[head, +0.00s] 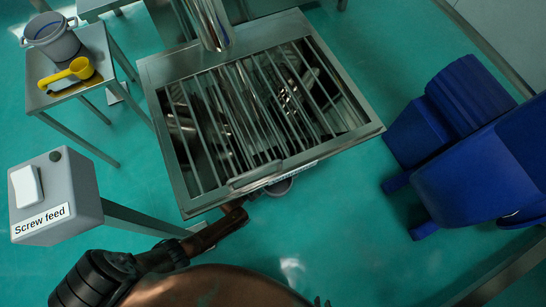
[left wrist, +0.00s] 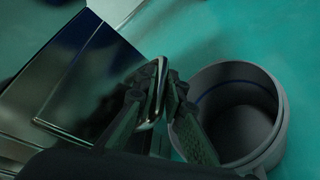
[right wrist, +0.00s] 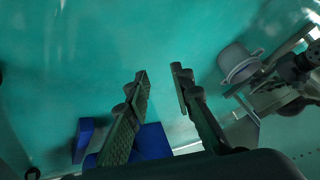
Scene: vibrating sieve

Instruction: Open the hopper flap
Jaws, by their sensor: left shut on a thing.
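The steel hopper (head: 365,130) with its barred grate stands in the middle of the head view. In the left wrist view, my left gripper (left wrist: 155,92) is shut on a shiny metal loop handle (left wrist: 160,75) beside a dark reflective panel (left wrist: 90,80), which looks like the hopper flap. In the head view my left arm reaches to the hopper's front edge; the fingers are hidden there. My right gripper (right wrist: 160,72) is open and empty, over bare floor.
A grey bucket (left wrist: 280,110) stands just right of the left fingers, below the hopper front (head: 280,187). A Screw feed box (head: 60,195) stands left. A side table (head: 95,40) holds a pot and yellow scoop. Blue equipment (head: 470,160) stands right. Floor between is clear.

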